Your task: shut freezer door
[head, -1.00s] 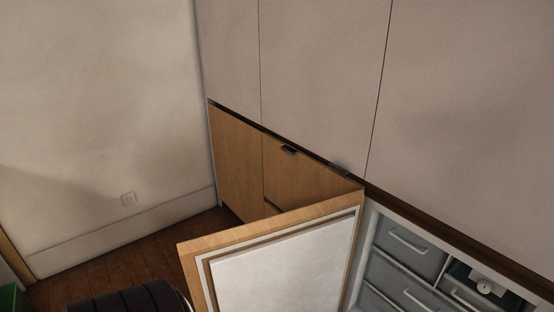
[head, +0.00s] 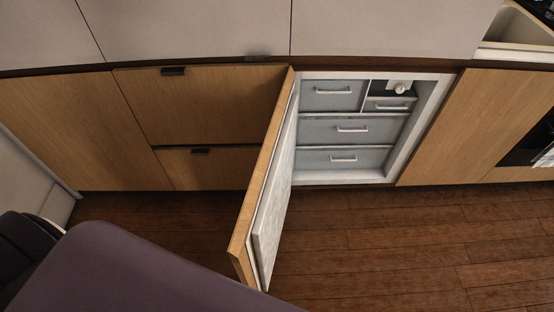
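The freezer door (head: 268,185) stands wide open in the head view, swung out into the room from its left side. Its outer face is wood and its inner face is white. The freezer (head: 438,105) is a white-framed compartment under the counter, right of the door. Inside it are several grey drawers (head: 351,129) with light handles, all pushed in, and a small round knob (head: 400,88) at the top right. Neither of my grippers is in view.
Wooden drawers (head: 210,105) with dark handles lie left of the door. A wooden panel (head: 465,125) and a dark oven-like front (head: 532,145) lie to the right. The wooden floor (head: 400,240) is clear in front of the freezer. A dark purple rounded shape (head: 130,270) fills the lower left.

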